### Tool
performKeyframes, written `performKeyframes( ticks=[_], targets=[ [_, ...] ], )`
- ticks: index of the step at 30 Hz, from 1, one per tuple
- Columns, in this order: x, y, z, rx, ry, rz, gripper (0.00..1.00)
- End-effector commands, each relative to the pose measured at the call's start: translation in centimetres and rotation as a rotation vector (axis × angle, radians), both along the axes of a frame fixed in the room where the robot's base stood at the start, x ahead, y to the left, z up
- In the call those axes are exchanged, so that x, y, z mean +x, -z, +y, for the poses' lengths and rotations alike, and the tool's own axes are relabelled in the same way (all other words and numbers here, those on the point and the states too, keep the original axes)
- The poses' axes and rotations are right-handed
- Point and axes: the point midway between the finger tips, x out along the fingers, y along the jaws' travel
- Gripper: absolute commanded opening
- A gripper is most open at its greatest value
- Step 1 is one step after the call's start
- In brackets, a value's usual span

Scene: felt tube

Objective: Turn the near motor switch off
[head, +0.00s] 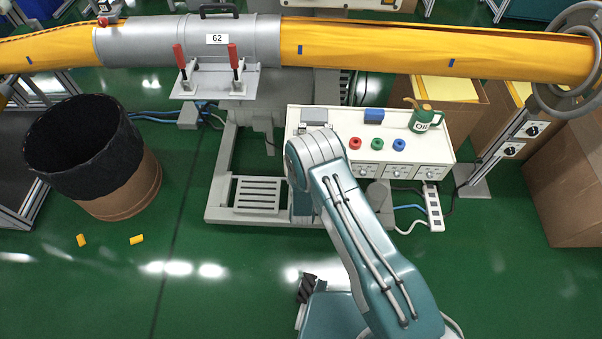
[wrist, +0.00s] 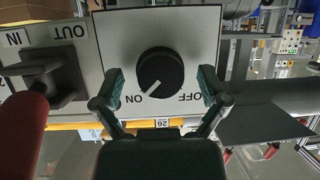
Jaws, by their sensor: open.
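In the wrist view a round black knob (wrist: 160,72) sits on a white plate (wrist: 120,40) marked ON at its lower left and OFF at its lower right. The knob's white pointer line slants down-left toward ON. My gripper (wrist: 161,82) is open, with one green finger on each side of the knob and a visible gap to it on both sides. Nothing is held. In the head view my arm's links hide the gripper and this knob. Two dark knobs on white plates, an upper one (head: 533,130) and a lower one (head: 512,149), show on the post at the right.
A dark lever (wrist: 52,75) marked IN and OUT stands left of the plate. A blurred red rod-like thing (wrist: 20,135) is close at lower left. In the head view, a white bench (head: 300,125) carries coloured buttons and an oil can (head: 423,118).

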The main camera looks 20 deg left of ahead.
Motion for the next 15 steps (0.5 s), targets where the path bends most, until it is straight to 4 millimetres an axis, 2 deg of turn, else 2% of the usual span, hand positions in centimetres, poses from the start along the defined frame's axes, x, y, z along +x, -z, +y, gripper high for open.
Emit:
performKeyframes(
  ticks=[9,10,11,12,14,15],
  targets=[
    [0.38,0.16,0.11,-0.001,0.000,0.000,0.93],
    [0.38,0.15,0.11,-0.001,0.000,0.000,0.89],
    [0.38,0.15,0.11,-0.001,0.000,0.000,0.75],
    [0.38,0.14,0.11,-0.001,0.000,0.000,0.57],
    [0.37,0.14,0.11,-0.001,0.000,0.000,0.31],
    [0.38,0.14,0.12,0.000,0.000,0.000,0.13]
  ],
)
